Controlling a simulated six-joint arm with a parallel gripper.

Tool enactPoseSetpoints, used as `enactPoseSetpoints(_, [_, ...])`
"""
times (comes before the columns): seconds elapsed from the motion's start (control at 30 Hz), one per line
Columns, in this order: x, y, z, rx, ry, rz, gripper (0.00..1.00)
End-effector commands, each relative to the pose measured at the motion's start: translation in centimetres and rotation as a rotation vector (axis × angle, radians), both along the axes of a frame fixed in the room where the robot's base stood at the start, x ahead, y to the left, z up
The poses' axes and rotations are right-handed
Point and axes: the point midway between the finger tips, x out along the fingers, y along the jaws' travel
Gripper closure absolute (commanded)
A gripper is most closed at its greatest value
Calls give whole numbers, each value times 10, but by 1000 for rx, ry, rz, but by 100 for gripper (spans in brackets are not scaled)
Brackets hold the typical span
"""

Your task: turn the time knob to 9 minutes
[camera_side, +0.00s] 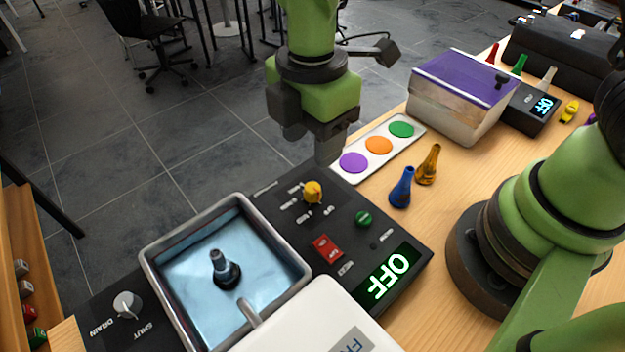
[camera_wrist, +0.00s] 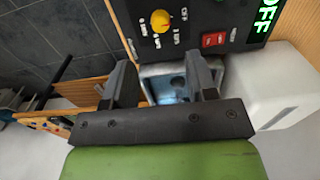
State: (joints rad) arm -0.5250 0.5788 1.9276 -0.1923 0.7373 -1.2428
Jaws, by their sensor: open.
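The yellow knob (camera_side: 313,192) stands on the dark control panel, with small labels around it. It also shows near the top of the wrist view (camera_wrist: 161,20). The labels are too small to read surely, and I cannot tell which mark the knob points to. The display (camera_side: 390,277) shows OFF in lit letters. My gripper (camera_side: 318,150) is open and empty above the panel's back edge, above and apart from the yellow knob. In the wrist view its two fingers (camera_wrist: 163,78) are spread, with the knob beyond them.
A red rocker switch (camera_side: 327,248) and a green button (camera_side: 363,218) sit near the knob. The metal basin (camera_side: 153,262) and a white lid (camera_side: 300,325) lie in front.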

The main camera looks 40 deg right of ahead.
Motion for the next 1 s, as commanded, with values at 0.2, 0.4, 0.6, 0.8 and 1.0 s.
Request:
enactPoseSetpoints(0.2, [-1, -1, -38, -3, 7, -3, 48])
enactPoseSetpoints(0.4, [-2, -1, -73, -1, 6, -6, 48])
enactPoseSetpoints(0.6, [-1, -1, -89, 1, 2, -6, 48])
enactPoseSetpoints(0.8, [-1, 0, -92, 3, 1, -7, 48])
enactPoseSetpoints(1.0, [-1, 0, -91, 2, 1, -7, 71])
